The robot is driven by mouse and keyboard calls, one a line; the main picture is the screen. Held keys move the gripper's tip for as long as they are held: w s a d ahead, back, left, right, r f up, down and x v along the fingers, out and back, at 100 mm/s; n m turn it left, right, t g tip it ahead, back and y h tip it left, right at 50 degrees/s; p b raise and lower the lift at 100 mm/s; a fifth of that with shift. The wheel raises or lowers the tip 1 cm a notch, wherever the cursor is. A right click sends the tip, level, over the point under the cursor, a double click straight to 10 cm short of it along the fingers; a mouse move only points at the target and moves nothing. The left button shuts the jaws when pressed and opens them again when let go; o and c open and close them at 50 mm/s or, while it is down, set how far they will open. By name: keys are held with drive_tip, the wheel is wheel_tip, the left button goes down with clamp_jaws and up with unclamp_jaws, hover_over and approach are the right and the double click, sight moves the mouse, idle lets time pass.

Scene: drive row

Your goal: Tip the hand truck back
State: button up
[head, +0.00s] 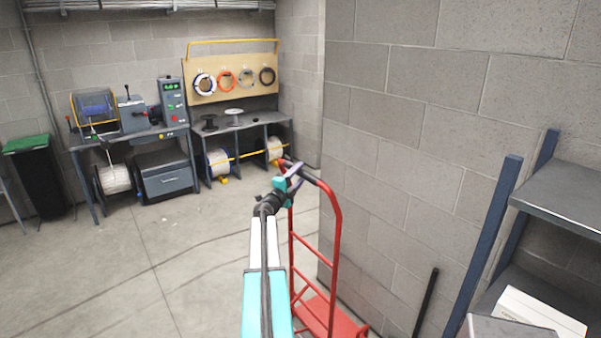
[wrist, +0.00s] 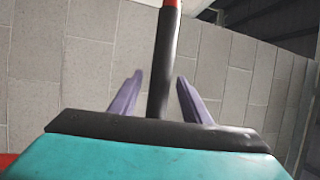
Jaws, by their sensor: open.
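The red hand truck (head: 337,230) stands upright on the floor beside the block wall, with its red toe plate (head: 335,316) low at the front. Its curved top handle carries a dark grip. My gripper (head: 291,172) is at the handle's top, and my arm hides part of the frame. In the wrist view the dark grip (wrist: 164,65) with a red end runs between the two purple fingers of my gripper (wrist: 158,95). The fingers are open, with a gap on each side of the grip.
A grey shelf rack (head: 565,195) with a white box (head: 535,312) stands at the right. A dark rod (head: 426,303) leans on the wall. Workbenches (head: 130,138) with cable spools and a green-topped bin (head: 42,175) stand at the back. The floor (head: 130,270) at left is clear.

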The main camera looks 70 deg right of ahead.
drive_tip(key=shift+d, duration=0.35)
drive_tip(key=shift+s, duration=0.1)
clamp_jaws()
